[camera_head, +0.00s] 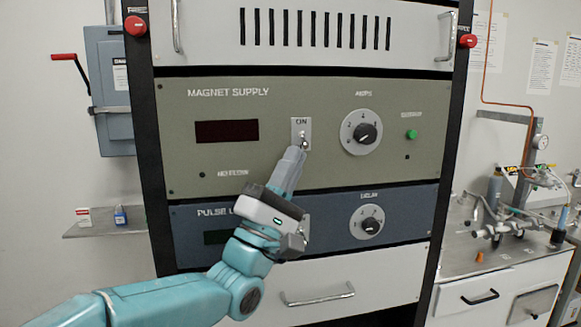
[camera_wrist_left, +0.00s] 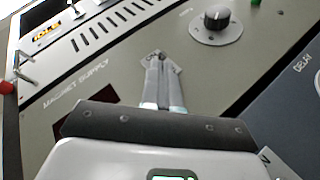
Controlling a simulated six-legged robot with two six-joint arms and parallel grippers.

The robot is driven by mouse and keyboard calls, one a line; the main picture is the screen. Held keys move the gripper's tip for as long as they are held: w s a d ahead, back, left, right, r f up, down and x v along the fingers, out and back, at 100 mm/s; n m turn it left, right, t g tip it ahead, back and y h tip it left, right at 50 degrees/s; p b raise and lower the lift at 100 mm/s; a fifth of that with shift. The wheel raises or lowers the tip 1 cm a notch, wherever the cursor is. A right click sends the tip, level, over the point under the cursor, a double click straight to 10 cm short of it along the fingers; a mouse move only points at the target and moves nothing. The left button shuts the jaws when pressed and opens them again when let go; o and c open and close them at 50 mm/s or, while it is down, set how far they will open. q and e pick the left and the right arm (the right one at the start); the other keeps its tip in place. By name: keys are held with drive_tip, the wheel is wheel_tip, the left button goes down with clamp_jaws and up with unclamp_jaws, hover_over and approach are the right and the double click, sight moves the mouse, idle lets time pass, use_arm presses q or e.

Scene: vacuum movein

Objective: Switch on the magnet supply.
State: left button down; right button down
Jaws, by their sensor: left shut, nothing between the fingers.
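The magnet supply (camera_head: 230,170) is an olive-grey rack panel with a dark display (camera_head: 227,131), a knob (camera_head: 366,134) and a green button or lamp (camera_head: 411,134). Its small metal toggle switch (camera_head: 303,138) sits on a light plate marked ON. My left gripper (camera_head: 297,152) is shut and empty, its fingertips at the lower part of the switch plate. I cannot tell whether they touch the lever. In the left wrist view the closed fingers (camera_wrist_left: 157,60) lie over the plate and hide most of it; the knob (camera_wrist_left: 216,17) is beyond. My right gripper is not in view.
Below is the blue pulse panel (camera_head: 410,222) with its own knob (camera_head: 370,225), partly behind my left arm. A drawer handle (camera_head: 317,294) is lower down. Red round buttons (camera_head: 135,26) (camera_head: 468,41) sit on the rack posts. A bench (camera_head: 480,262) with apparatus stands at right.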

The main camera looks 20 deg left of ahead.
use_arm(q)
drive_tip(key=shift+s+d+r+n+y+b, duration=0.1)
drive_tip(key=shift+s+r+n+y+b, duration=0.1)
drive_tip(key=shift+n+y, duration=0.55)
drive_tip(key=shift+s+d+r+n+y+b, duration=0.1)
drive_tip(key=shift+n+y+b, duration=0.1)
drive_tip(key=shift+n+y, duration=0.55)
drive_tip(key=n+g+y, duration=0.1)
drive_tip(key=n+y, duration=0.1)
drive_tip(key=r+n+g+y+p, duration=0.1)
drive_tip(key=n+g+y, duration=0.1)
drive_tip(key=n, duration=0.1)
drive_tip(key=s+r+n+g+y, duration=0.1)
drive_tip(key=n+y, duration=0.1)
drive_tip(key=shift+d+r+n+y+p, duration=0.15)
drive_tip(key=shift+d+n+y+p, duration=0.15)
drive_tip(key=shift+d+n+p, duration=0.1)
